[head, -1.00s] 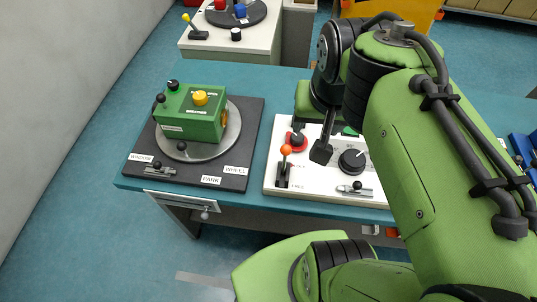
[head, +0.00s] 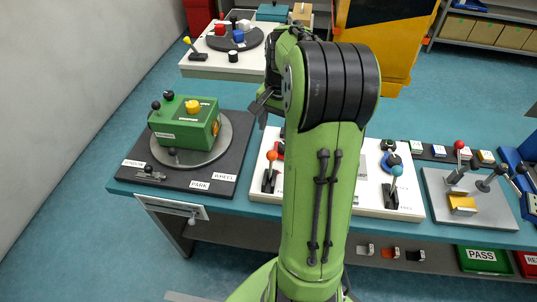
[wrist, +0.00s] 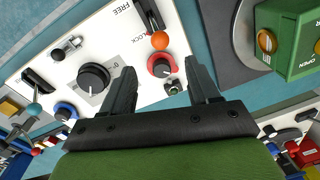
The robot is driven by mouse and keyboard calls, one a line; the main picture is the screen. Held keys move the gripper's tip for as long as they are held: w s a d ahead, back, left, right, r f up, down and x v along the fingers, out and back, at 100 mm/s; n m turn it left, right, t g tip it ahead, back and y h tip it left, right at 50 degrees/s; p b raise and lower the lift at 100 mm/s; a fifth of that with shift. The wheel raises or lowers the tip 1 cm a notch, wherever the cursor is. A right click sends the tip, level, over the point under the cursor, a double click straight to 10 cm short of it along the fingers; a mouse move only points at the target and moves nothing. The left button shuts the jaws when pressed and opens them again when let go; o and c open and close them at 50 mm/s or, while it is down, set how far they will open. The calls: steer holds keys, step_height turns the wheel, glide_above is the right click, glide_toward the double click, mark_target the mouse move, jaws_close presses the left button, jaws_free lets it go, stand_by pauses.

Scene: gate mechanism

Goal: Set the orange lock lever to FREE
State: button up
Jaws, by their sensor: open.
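The orange-knobbed lock lever (head: 272,156) stands in a black slotted base at the left end of the white panel (head: 262,200). In the wrist view the orange knob (wrist: 159,40) is beside the partly covered LOCK label, and the FREE label (wrist: 122,8) is at the other end of the slot. My gripper (wrist: 161,76) is open and empty, with its fingers apart. The orange knob appears beyond the fingertips, apart from them. In the head view my gripper (head: 262,101) is partly hidden by my arm, up behind the lever.
A red-ringed knob (wrist: 161,66) sits close to the lever and shows between my fingers. A black dial (wrist: 93,77) is farther along the panel. A green box (head: 184,124) on a round plate stands left of the panel. A blue-knobbed lever (head: 396,171) is at right.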

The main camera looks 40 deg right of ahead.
mark_target(272, 152)
steer(key=f, duration=0.3)
steer(key=f+b, duration=0.1)
steer(key=f, duration=0.3)
steer(key=f+b, duration=0.1)
steer(key=f, duration=0.3)
steer(key=shift+w+a, duration=0.1)
steer(key=shift+w, duration=0.25)
steer(key=shift+r, duration=0.1)
jaws_close()
